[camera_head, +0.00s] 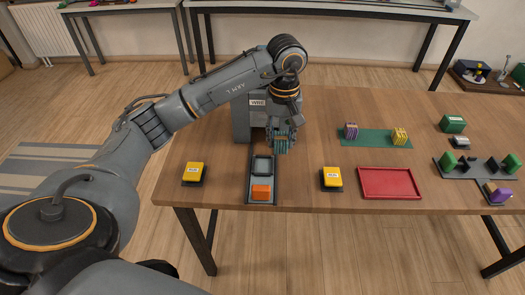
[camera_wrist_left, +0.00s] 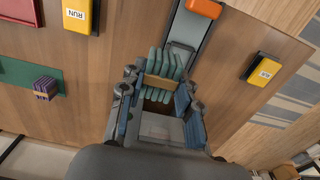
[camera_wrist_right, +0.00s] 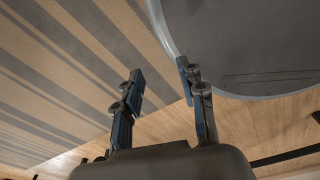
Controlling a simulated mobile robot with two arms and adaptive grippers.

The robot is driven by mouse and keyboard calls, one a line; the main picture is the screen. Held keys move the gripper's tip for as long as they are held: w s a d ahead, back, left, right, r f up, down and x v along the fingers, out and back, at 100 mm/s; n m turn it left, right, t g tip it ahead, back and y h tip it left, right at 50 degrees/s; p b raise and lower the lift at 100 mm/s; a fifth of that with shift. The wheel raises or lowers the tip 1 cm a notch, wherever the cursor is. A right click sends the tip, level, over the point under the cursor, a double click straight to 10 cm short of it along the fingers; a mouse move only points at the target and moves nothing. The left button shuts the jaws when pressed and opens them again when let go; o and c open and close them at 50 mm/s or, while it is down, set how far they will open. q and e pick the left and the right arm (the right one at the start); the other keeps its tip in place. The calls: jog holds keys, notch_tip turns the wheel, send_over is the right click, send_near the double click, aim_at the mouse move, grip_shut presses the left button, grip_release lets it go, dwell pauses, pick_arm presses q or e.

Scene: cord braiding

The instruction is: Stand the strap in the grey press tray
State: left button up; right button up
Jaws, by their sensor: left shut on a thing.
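The strap (camera_wrist_left: 166,64) is a teal, ribbed block with a tan band across it. My left gripper (camera_wrist_left: 158,88) is shut on it, with a finger on each side. In the head view the left gripper (camera_head: 280,133) points down in front of the grey press, with the strap (camera_head: 279,145) just above the far end of the grey press tray (camera_head: 251,177). The tray also shows in the left wrist view (camera_wrist_left: 187,34). Whether the strap touches the tray is unclear. My right gripper (camera_wrist_right: 160,95) is open and empty, away from the table.
An orange block (camera_head: 262,192) sits at the tray's near end, with a dark frame (camera_head: 263,165) behind it. Yellow buttons (camera_head: 194,172) (camera_head: 331,178) flank the tray. A red tray (camera_head: 390,182) and a green mat (camera_head: 375,138) with striped blocks lie to the right.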

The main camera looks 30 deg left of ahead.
pick_arm(q)
jog(key=a+f, duration=0.2)
jog(key=a+f+p, duration=0.1)
jog(key=a+f, duration=0.1)
jog(key=f, duration=0.1)
jog(key=shift+w+a+f, duration=0.15)
jog(key=shift+a+f, duration=0.05)
jog(key=shift+a, duration=0.2)
jog(key=f, duration=0.2)
jog(key=f+p, duration=0.1)
jog(key=shift+a+f, duration=0.4)
jog(key=shift+f, duration=0.1)
pick_arm(e)
jog(key=r, duration=0.1)
jog(key=s+a+r, duration=0.1)
jog(key=shift+r, duration=0.3)
pick_arm(q)
jog(key=shift+f+b, duration=0.6)
jog(key=shift+f, duration=0.05)
jog(key=o, duration=1.2)
jog(key=shift+c, duration=0.2)
pick_arm(e)
jog(key=shift+d+f, duration=0.35)
jog(key=shift+f, duration=0.35)
pick_arm(q)
jog(key=shift+r, duration=0.1)
